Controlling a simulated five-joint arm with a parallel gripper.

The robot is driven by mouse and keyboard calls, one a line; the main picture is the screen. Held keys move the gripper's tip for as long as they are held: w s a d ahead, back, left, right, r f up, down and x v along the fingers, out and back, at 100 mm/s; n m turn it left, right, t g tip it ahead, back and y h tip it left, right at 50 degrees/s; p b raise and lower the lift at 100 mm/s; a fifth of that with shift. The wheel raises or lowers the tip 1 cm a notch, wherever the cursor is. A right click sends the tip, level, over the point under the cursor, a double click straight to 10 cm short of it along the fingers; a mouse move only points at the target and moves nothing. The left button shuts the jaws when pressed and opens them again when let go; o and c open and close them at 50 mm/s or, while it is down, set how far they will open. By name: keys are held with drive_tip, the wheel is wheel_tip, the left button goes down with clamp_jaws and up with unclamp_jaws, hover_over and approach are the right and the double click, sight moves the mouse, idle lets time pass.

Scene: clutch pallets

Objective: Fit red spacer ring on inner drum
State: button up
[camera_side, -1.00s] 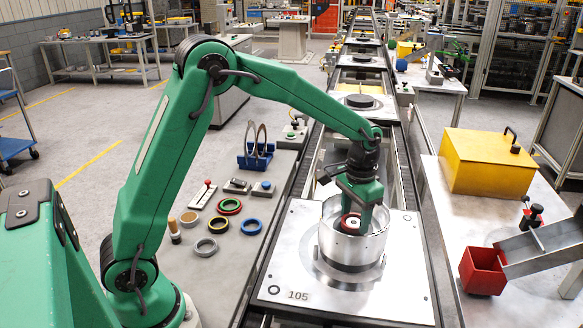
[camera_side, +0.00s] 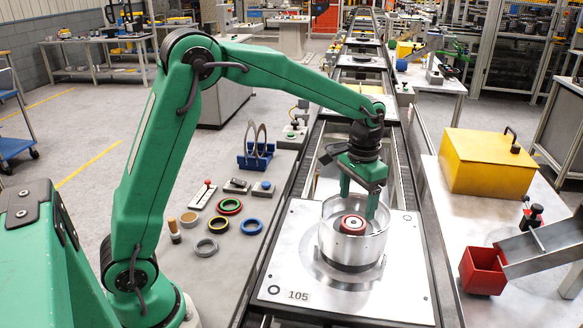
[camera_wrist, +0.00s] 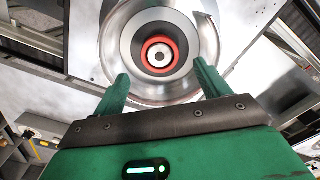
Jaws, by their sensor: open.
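The red spacer ring (camera_side: 353,224) sits around the inner drum (camera_side: 350,222) inside the silver outer drum (camera_side: 352,250) on the pallet marked 105 (camera_side: 290,270). In the wrist view the red ring (camera_wrist: 171,42) encircles the light-coloured hub of the inner drum (camera_wrist: 159,55), roughly centred in the outer drum. My gripper (camera_side: 357,200) is above the drum, with its fingers apart and empty. In the wrist view my gripper (camera_wrist: 160,82) shows one finger on each side, clear of the red ring. Whether the ring is fully seated cannot be told.
Several coloured rings lie on the grey bench: green-and-red (camera_side: 230,206), black-and-yellow (camera_side: 219,225), blue (camera_side: 251,226) and grey (camera_side: 206,247). A blue rack (camera_side: 256,155) with large discs stands behind them. A yellow box (camera_side: 485,162) and red bin (camera_side: 483,272) are at right.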

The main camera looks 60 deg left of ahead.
wheel_tip(320, 180, up, 8)
drive_tip(key=shift+r, duration=0.25)
drive_tip(key=shift+s, duration=0.1)
idle(0.6)
drive_tip(key=s+a+r+t, duration=0.1)
drive_tip(key=s+r, duration=0.1)
drive_tip(key=s, duration=0.4)
drive_tip(key=s+a+r+t, duration=0.2)
drive_tip(key=s, duration=0.4)
drive_tip(key=s+a+f+n+t, duration=0.1)
drive_tip(key=s+f+t, duration=0.1)
drive_tip(key=s, duration=1)
drive_tip(key=shift+f+t, duration=0.3)
drive_tip(key=shift+f, duration=0.6)
drive_tip(key=shift+s+a, duration=0.1)
